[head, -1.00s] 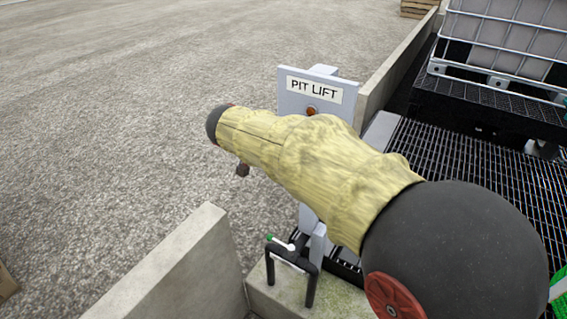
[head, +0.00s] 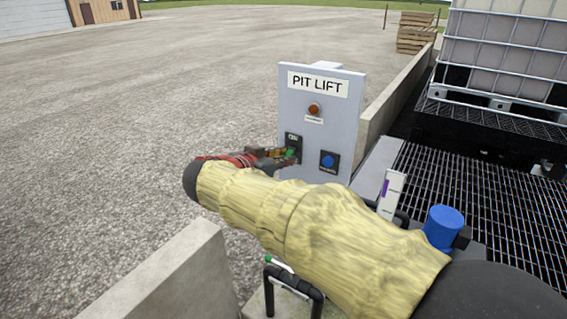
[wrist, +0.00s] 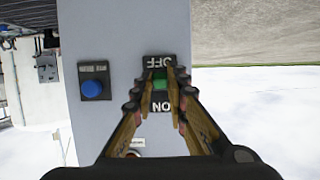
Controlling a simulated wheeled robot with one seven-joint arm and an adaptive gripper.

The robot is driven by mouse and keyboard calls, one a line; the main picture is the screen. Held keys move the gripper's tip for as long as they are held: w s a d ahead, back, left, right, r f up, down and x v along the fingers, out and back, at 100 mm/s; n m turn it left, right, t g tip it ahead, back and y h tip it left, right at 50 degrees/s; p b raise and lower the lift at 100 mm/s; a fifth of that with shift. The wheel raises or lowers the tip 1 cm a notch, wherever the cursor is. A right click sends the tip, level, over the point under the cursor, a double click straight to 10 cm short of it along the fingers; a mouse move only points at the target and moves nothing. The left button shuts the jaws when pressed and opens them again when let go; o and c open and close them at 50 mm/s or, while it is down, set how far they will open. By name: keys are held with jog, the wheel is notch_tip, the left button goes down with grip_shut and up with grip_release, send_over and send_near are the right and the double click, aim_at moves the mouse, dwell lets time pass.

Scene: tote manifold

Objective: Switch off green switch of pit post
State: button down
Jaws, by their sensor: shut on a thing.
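The pit post is a pale grey panel (head: 343,95) labelled PIT LIFT, upright at the middle of the head view. Its green switch (head: 291,154) sits on a black plate at the panel's lower left. In the wrist view, which is upside down, the green switch (wrist: 160,83) lies between the OFF and ON words. My gripper (head: 284,154) reaches the plate from the left, and its fingers (wrist: 160,75) are closed on both sides of the switch. The fingers partly cover the plate. The exact lean of the switch is hard to tell.
A blue button (head: 328,161) is right of the switch, and an amber lamp (head: 313,109) is above. Concrete walls (head: 165,270) stand near the post. A metal grating (head: 460,195) and a caged tank (head: 510,50) are at the right. Open gravel lies left.

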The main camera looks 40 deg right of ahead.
jog(key=shift+f+h, duration=0.2)
jog(key=shift+h, duration=0.3)
jog(key=c, duration=1.8)
grip_release()
jog(key=shift+o, duration=0.2)
jog(key=shift+a, duration=0.1)
jog(key=v, duration=1.2)
jog(key=shift+s, duration=0.1)
